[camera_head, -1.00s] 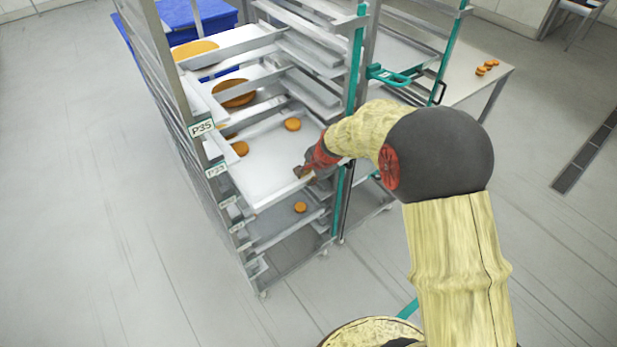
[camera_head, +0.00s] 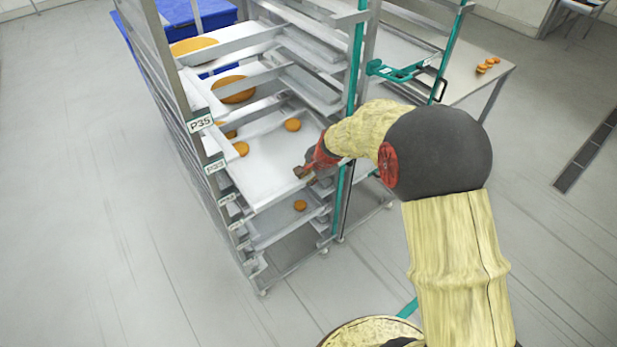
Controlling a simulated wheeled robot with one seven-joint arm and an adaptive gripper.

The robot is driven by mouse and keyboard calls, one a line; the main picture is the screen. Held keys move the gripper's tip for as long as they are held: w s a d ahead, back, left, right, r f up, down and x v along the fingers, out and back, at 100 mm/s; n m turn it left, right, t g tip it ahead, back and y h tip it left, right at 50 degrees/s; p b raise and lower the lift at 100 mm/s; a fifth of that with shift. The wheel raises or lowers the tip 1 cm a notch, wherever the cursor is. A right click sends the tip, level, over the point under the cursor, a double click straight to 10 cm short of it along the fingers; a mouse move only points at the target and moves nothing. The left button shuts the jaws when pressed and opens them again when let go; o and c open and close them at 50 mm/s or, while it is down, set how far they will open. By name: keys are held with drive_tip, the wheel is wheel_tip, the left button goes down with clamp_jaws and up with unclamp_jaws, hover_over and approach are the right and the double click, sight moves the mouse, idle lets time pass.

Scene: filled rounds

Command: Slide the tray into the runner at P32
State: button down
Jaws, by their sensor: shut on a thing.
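A pale tray (camera_head: 272,180) with several small orange-brown rounds, one of them a round at its right (camera_head: 292,125), lies level inside the metal rack (camera_head: 185,85). My gripper (camera_head: 304,172) is shut on the tray's front edge, near its right corner. The tray's back part is hidden by the shelf above. Rack labels run down the left front post: P35 (camera_head: 201,124) is readable, the label below it (camera_head: 215,163) seems to begin with P3, and lower ones are too small to read. I cannot tell which is P32.
A tray below (camera_head: 275,232) holds one round (camera_head: 300,205). Trays above hold larger rounds. A teal-framed rack (camera_head: 352,120) stands close at the right beside my arm. A table (camera_head: 470,95) with rounds stands behind it. Floor at left is clear.

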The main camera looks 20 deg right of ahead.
drive_tip(key=shift+f+b, duration=1)
drive_tip(key=shift+f, duration=0.25)
idle(0.5)
drive_tip(key=c, duration=1.7)
unclamp_jaws()
drive_tip(key=shift+f, duration=0.15)
drive_tip(key=v, duration=1.2)
